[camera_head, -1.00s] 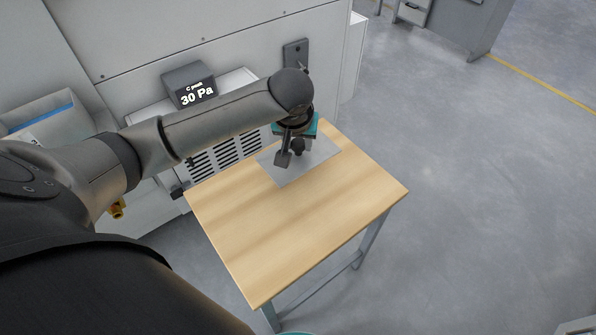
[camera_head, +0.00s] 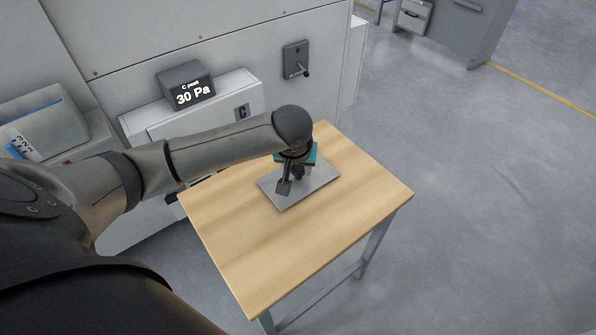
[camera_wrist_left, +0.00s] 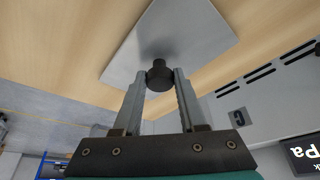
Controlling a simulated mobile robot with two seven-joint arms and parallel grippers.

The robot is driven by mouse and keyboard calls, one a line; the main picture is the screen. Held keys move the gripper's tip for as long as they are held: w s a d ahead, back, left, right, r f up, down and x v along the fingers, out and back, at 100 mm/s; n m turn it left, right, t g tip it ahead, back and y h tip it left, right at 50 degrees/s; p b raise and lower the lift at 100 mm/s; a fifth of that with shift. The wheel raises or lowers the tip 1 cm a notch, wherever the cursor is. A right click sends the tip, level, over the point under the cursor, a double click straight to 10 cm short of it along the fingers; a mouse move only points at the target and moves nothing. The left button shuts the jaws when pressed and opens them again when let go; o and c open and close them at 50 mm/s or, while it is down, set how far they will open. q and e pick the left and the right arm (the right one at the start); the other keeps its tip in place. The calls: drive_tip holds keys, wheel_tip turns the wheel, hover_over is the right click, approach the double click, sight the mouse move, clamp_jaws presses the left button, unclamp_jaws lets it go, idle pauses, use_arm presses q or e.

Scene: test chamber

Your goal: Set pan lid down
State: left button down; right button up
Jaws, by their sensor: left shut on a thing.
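The pan lid (camera_head: 318,186) is a flat grey metal plate with a dark round knob. In the head view it is at the far part of the wooden table (camera_head: 262,254), flat and low at the tabletop; I cannot tell whether it touches the wood. My left gripper (camera_head: 291,182) is over the lid, shut on its knob. In the left wrist view the two fingers (camera_wrist_left: 160,82) grip the dark knob (camera_wrist_left: 159,74), and the lid (camera_wrist_left: 188,32) lies beyond them. My arm hides part of the lid and the table's far left. My right gripper is not in view.
A grey cabinet with a display box (camera_head: 187,86) reading 30 Pa stands behind the table. A small lever switch (camera_head: 297,60) is on the wall panel. The front and right of the tabletop are bare. Open floor (camera_head: 480,220) lies to the right.

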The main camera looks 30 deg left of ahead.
sight(298, 169)
use_arm(q)
drive_tip(key=shift+f, duration=0.15)
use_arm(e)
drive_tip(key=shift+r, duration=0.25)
use_arm(q)
drive_tip(key=shift+c, duration=2.3)
unclamp_jaws()
drive_tip(key=shift+f, duration=0.15)
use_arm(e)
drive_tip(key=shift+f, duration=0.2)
use_arm(q)
drive_tip(key=shift+r, duration=0.35)
drive_tip(key=p+v, duration=0.3)
drive_tip(key=v, duration=0.2)
drive_tip(key=a+p+v, duration=0.1)
drive_tip(key=p+v, duration=0.2)
drive_tip(key=v, duration=0.3)
drive_tip(key=shift+d+r+p, duration=0.3)
drive_tip(key=shift+d, duration=0.2)
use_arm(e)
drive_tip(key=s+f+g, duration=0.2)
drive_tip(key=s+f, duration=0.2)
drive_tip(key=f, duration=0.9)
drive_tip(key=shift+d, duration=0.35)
